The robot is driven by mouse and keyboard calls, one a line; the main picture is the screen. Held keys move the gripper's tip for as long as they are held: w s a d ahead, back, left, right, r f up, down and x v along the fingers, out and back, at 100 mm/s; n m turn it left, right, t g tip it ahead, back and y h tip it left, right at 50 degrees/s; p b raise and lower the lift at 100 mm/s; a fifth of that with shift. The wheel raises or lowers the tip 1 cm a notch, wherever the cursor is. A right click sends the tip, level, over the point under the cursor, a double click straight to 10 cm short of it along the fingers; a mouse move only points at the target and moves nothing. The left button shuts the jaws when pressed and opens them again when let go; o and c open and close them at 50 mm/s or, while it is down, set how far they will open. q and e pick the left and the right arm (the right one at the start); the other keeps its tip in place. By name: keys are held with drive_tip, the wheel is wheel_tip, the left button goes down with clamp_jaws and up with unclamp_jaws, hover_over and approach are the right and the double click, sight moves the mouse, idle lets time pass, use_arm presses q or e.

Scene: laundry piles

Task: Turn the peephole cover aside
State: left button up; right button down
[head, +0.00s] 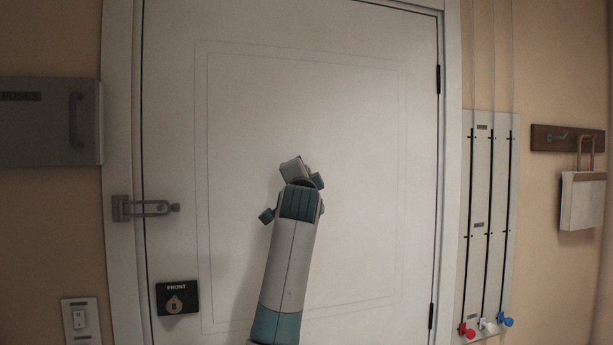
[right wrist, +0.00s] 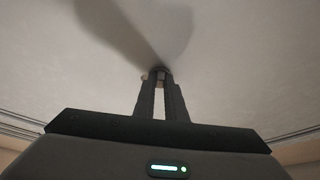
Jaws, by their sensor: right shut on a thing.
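The white door (head: 310,100) fills the middle of the head view and is closed. My right arm reaches up to the door's middle, and its wrist hides the fingertips and the peephole there. In the right wrist view my right gripper (right wrist: 161,82) has its two dark fingers close together, shut on a small grey piece, which I take to be the peephole cover (right wrist: 161,70). A small tan bit shows just left of the fingertips. The fingers hide most of the cover, so I cannot tell how far it is turned. My left gripper is not in view.
A latch (head: 150,208) and a black "FRONT" plate (head: 177,298) are at the door's left. A grey fuse box (head: 50,122) and a switch (head: 79,318) are on the left wall. A cord panel (head: 478,200) and a hanging bag (head: 582,203) are on the right.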

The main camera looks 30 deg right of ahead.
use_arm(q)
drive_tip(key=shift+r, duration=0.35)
use_arm(e)
drive_tip(key=shift+r+m+g, duration=0.2)
drive_tip(key=shift+m+g, duration=0.1)
drive_tip(key=shift+m, duration=0.3)
drive_tip(key=c, duration=1.8)
unclamp_jaws()
